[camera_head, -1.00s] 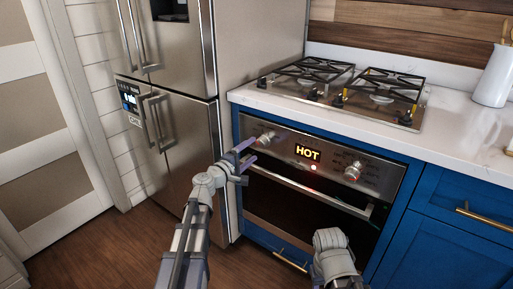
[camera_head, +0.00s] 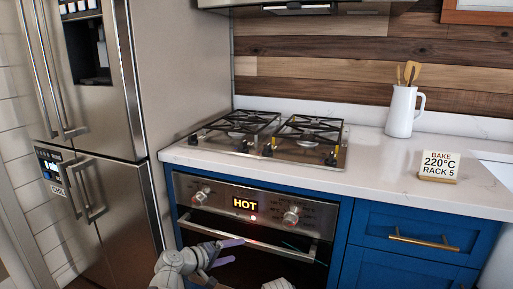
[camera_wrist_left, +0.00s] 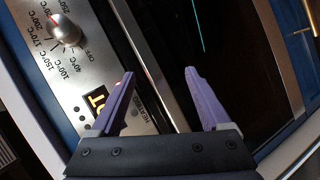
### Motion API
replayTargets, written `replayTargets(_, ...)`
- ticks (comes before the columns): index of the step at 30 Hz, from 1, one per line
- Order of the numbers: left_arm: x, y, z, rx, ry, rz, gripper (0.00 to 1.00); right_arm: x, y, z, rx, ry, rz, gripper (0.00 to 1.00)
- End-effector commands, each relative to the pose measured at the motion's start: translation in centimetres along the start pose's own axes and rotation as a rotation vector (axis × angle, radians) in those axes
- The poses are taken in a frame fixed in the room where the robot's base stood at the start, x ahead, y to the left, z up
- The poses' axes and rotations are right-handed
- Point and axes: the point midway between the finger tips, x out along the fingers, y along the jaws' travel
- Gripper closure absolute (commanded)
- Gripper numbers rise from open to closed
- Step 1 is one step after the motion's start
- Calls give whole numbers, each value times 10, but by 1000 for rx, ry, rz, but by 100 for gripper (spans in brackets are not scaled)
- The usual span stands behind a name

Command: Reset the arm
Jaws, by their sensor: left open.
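My left gripper (camera_head: 232,253) has two purple fingers, spread apart and empty, in front of the oven. The left arm comes in at the bottom of the head view, in front of the oven's dark door (camera_head: 270,262). The door looks closed. A grey rounded part of my right arm (camera_head: 278,284) shows at the bottom edge; the right gripper's fingers are out of view.
The oven panel has a lit HOT display (camera_head: 245,204) and two knobs (camera_head: 200,196). The oven handle (camera_head: 255,237) sticks out near my left gripper. A steel fridge (camera_head: 110,200) stands left. Above are a gas hob (camera_head: 232,146), white jug (camera_head: 402,112) and sign reading BAKE 220°C RACK 5 (camera_head: 439,167).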

Motion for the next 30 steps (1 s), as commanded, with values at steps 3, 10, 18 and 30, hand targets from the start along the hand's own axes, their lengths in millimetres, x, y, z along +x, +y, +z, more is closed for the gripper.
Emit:
replayTargets(3,15,-26,88,203,-229,-202,20,0,0,0,0,0,0,50)
replayTargets(10,-13,-89,186,535,-568,-603,20,0,0,0,0,0,0,50)
replayTargets(18,-66,-124,217,765,-757,-961,20,0,0,0,0,0,0,50)
replayTargets(30,-110,-59,199,805,-782,-1047,20,-77,8,4,1,0,-2,50)
